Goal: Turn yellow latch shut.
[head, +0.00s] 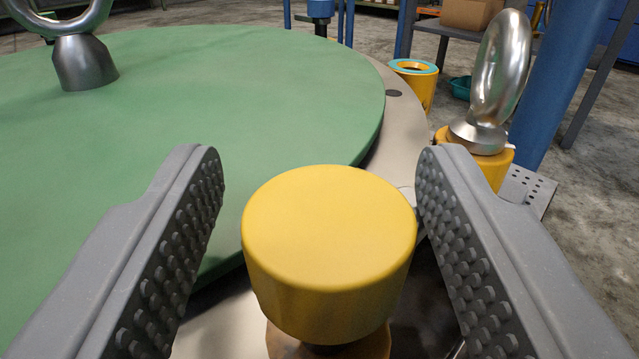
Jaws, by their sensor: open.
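The yellow latch (328,245) shows a thick round yellow head in the lower middle of the head view. It stands beside the edge of a large green disc (250,100). My gripper (320,165) is open, with one studded grey finger on each side of the yellow head. A gap shows between each finger and the head, and I see no contact. The part under the head is brownish and mostly hidden by it.
A metal ring bolt (497,85) stands on a yellow post at the right. Another ring bolt (83,62) stands on the disc at the far left. A yellow cylinder with a teal rim (415,85) and a blue column (560,85) stand beyond the plate's edge.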

